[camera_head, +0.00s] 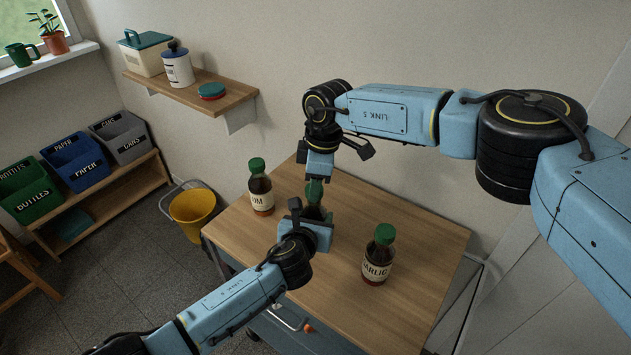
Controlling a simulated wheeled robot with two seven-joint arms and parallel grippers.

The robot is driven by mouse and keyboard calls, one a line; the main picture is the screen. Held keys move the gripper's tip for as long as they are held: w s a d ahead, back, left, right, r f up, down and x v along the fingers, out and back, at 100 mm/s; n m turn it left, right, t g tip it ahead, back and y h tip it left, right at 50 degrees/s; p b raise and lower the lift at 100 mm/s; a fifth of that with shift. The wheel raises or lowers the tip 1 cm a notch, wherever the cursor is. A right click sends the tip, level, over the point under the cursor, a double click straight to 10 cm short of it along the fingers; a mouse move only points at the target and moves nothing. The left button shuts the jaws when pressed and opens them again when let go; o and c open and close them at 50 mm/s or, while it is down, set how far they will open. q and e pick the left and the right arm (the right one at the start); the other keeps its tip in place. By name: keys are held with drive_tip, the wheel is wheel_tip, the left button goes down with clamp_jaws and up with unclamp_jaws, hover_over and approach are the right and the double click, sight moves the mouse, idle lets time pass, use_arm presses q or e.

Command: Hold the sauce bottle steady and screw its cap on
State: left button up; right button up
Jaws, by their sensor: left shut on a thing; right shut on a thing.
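A dark sauce bottle (317,212) stands upright on the wooden cart top (410,218), between two similar bottles. My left gripper (311,219) is shut on its body from the near side and hides most of it, including its label. A green cap (314,190) is at the top of this bottle. My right gripper (316,180) points down from above and is shut on the cap. The cap appears in line with the neck; I cannot tell how tightly it sits.
A green-capped bottle (260,192) ending in "UM" stands left; a "GARLIC" bottle (378,257) stands right, near my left gripper. A yellow bucket (194,213) is on the floor. A wall shelf (225,96) holds containers.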

drive_tip(key=shift+f, duration=0.45)
drive_tip(key=shift+m, duration=1.7)
drive_tip(key=shift+t, duration=0.3)
drive_tip(key=o, duration=1)
drive_tip(key=shift+c, duration=0.2)
drive_tip(key=shift+r, duration=2.25)
